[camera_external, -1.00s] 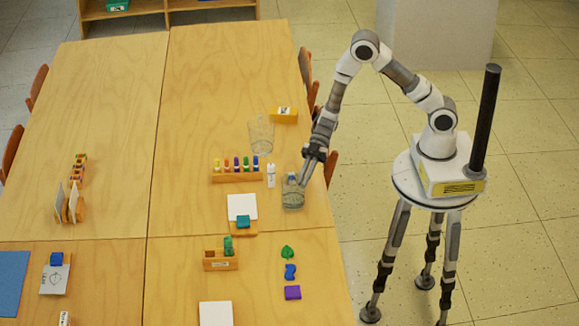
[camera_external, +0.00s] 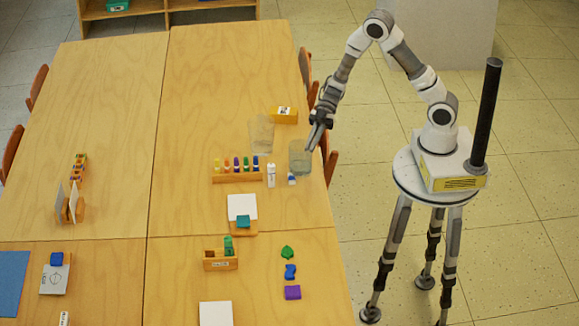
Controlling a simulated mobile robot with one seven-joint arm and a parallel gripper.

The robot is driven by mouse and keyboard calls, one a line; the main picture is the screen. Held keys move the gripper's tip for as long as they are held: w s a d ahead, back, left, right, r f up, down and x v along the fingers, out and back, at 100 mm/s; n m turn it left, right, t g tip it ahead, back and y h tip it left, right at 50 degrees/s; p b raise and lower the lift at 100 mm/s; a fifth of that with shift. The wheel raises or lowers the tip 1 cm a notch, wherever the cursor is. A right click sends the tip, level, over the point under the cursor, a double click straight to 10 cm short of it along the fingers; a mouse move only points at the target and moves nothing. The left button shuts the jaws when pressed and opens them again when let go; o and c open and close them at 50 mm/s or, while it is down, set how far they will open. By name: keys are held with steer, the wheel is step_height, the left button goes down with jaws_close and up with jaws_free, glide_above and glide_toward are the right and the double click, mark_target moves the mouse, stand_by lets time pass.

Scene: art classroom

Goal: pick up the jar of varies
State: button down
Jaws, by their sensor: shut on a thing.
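A clear glass jar (camera_external: 299,160) is at my gripper, near the right edge of the table. My gripper (camera_external: 309,146) is shut on the jar's upper right side. The jar looks upright and seems raised off the table, though the gap beneath it is hard to judge from this view. Its contents and any label cannot be made out. A second clear container (camera_external: 261,134) stands to the left, apart from my gripper.
A rack of several colored bottles (camera_external: 237,177) and a white bottle (camera_external: 271,175) stand left of the jar. A small blue-and-white item (camera_external: 292,179) is just below it in the picture. A chair (camera_external: 328,160) is close on the right.

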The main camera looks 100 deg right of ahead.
steer(key=shift+w+r+v, duration=0.1)
steer(key=shift+v, duration=0.7)
steer(key=shift+w+r+v, duration=0.1)
steer(key=shift+r+v, duration=0.05)
steer(key=shift+v, duration=0.65)
